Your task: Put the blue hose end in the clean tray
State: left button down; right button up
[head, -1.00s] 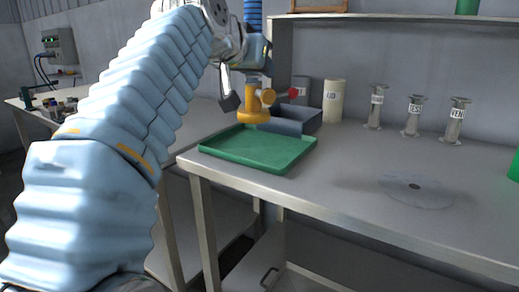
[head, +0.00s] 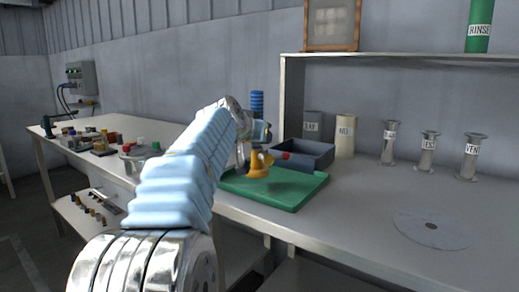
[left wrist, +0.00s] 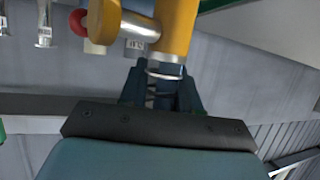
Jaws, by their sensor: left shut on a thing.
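The blue hose (head: 257,103) shows as a short ribbed length above my left gripper. Its yellow end fitting (head: 259,169) has a red knob on a side branch. My left gripper (head: 246,157) is shut on this hose end; the arm hides part of the grip. In the left wrist view the yellow fitting (left wrist: 176,28) stands out beyond the dark fingers (left wrist: 160,88). The green tray (head: 285,195) lies on the bench, and the fitting appears just above its back left part. I cannot tell whether they touch. My right gripper is not in view.
A grey-blue open bin (head: 318,158) stands right behind the tray. Labelled canisters (head: 345,136) and several steel fittings (head: 428,155) line the wall. A flat grey disc (head: 432,229) lies at right. A shelf (head: 420,52) runs above.

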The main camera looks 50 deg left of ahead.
aim_at(260, 149)
pick_arm(q)
jog(key=shift+f+b, duration=0.45)
jog(key=shift+f, duration=1.1)
jog(key=shift+f, duration=0.15)
jog(key=c, duration=0.8)
grip_release()
jog(key=shift+r, duration=0.25)
jog(key=b+v, duration=0.1)
jog(key=v, duration=1.1)
jog(key=shift+b, duration=0.3)
jog(key=shift+a+f, duration=0.1)
